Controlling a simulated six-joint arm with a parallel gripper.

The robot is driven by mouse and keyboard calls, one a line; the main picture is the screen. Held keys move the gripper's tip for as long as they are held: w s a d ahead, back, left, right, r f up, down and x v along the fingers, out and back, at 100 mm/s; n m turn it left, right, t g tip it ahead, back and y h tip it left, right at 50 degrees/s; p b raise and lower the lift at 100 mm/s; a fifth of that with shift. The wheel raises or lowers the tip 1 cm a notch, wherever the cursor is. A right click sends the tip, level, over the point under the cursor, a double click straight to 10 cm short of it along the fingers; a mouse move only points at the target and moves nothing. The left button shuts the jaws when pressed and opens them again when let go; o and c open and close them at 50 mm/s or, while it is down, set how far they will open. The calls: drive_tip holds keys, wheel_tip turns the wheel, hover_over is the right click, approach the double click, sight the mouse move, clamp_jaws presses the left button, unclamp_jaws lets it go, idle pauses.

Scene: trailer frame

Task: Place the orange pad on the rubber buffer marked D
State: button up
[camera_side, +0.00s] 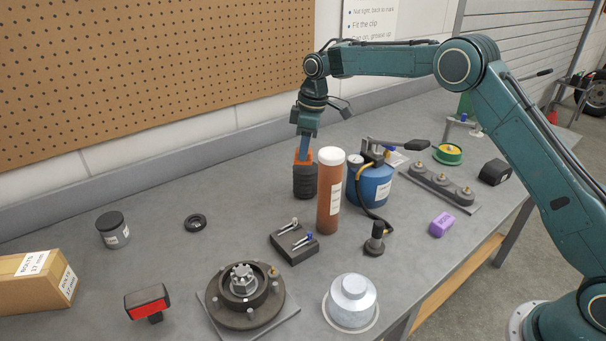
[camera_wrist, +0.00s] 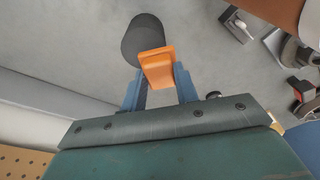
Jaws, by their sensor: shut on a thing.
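My gripper (camera_side: 304,147) points down at the back of the bench, its blue fingers shut on the orange pad (camera_side: 303,158). In the wrist view the pad (camera_wrist: 158,66) sits between the fingertips (camera_wrist: 160,78). A black ribbed cylinder (camera_side: 304,183), which looks like a rubber buffer, stands upright directly below the pad. It also shows in the wrist view (camera_wrist: 141,40), where the pad overlaps its near edge. I cannot tell whether pad and cylinder touch. No letter D is readable on it.
A tall brown tube with a white cap (camera_side: 329,200) stands close right of the cylinder. A blue canister (camera_side: 375,186) is beyond it. The bench left of the cylinder is mostly clear, with a black ring (camera_side: 195,223).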

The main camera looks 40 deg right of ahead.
drive_tip(key=s+d+r+m+h, duration=0.1)
drive_tip(key=d+r+m, duration=0.15)
drive_tip(key=d, duration=0.55)
drive_tip(key=d+r+m, duration=0.1)
drive_tip(key=d+m, duration=0.3)
drive_tip(key=d, duration=0.5)
wheel_tip(320, 180, up, 10)
drive_tip(key=m+g+h, duration=0.1)
drive_tip(key=m+h, duration=0.1)
drive_tip(key=m, duration=1.9)
hover_over(500, 164)
drive_tip(key=shift+a+f, duration=0.1)
drive_tip(key=shift+a, duration=0.15)
drive_tip(key=shift+f, duration=0.15)
wheel_tip(500, 164, down, 16)
drive_tip(key=shift+r, duration=0.25)
drive_tip(key=shift+f, duration=0.1)
drive_tip(key=shift+f, duration=2)
